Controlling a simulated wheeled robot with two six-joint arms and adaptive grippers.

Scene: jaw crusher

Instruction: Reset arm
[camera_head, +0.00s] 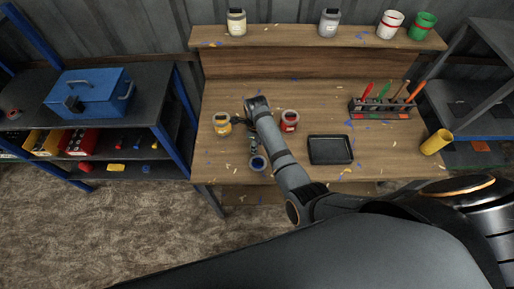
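My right arm comes in from the right and bends up over the wooden workbench (370,165). Its wrist is above the bench between a yellow jar (221,125) and a red jar (289,121). My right gripper (240,121) is a small dark shape beside the yellow jar, partly hidden by the wrist. I cannot tell whether its fingers are open or touch the jar. A blue jar (258,163) stands nearer the front, left of the forearm. My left gripper is not in view.
A black tray (330,150), a tool rack (383,108) and a tipped yellow cup (436,142) are on the right of the bench. Several cans stand on the raised back shelf (285,38). A blue-framed shelf with a blue toolbox (92,93) stands left.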

